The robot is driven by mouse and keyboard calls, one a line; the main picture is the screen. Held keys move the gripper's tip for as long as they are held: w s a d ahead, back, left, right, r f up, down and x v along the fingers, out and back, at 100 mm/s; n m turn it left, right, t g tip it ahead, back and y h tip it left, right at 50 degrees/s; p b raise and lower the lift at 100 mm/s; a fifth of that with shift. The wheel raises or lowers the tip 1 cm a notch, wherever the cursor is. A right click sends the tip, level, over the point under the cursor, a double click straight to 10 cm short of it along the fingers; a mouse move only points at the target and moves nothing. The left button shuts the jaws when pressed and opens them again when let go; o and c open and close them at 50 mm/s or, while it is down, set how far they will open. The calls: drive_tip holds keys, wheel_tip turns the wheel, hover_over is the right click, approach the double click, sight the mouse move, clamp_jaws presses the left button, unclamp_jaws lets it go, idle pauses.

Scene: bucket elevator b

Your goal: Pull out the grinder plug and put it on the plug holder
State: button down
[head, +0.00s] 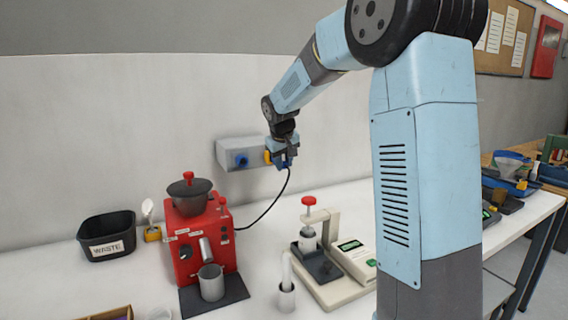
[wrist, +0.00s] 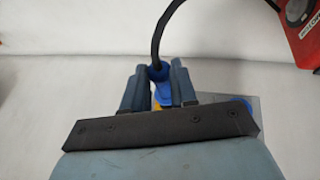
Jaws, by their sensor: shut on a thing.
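My gripper (head: 284,158) is at the right end of a grey wall box (head: 226,150), shut on a blue plug (wrist: 157,72). The plug's black cable (head: 266,210) runs down to the red grinder (head: 190,250). The box carries a blue round socket (head: 241,160) at its left and a yellow part (head: 267,157) beside my gripper. In the wrist view the plug sits between the two fingers, with yellow showing just beyond it. My gripper hides the plug's front, so I cannot tell whether it is in a socket. I cannot make out for sure which part is the plug holder.
A black waste bin (head: 107,237) stands left of the grinder. A metal jug (head: 211,283) stands on the dark mat before it. The wall above the box is clear.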

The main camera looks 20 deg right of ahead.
drive_tip(key=shift+w+a, duration=0.15)
drive_tip(key=shift+w, duration=0.55)
drive_tip(key=shift+w+a, duration=0.1)
drive_tip(key=shift+w, duration=0.55)
drive_tip(key=c, duration=0.8)
unclamp_jaws()
drive_tip(key=v, duration=1.3)
drive_tip(key=shift+s+r, duration=0.15)
drive_tip(key=shift+r, duration=0.1)
drive_tip(key=shift+s, duration=0.1)
drive_tip(key=s+d+f+m, duration=0.1)
drive_tip(key=s+d+f, duration=0.1)
drive_tip(key=s, duration=1.9)
drive_tip(key=s+f+m+y, duration=0.1)
drive_tip(key=s+f, duration=0.3)
drive_tip(key=s, duration=0.4)
drive_tip(key=s+f, duration=0.4)
drive_tip(key=s, duration=0.4)
drive_tip(key=shift+d+f+m+t+y, duration=0.2)
drive_tip(key=shift+d+m+t+y, duration=0.1)
drive_tip(key=shift+d+m+y, duration=0.15)
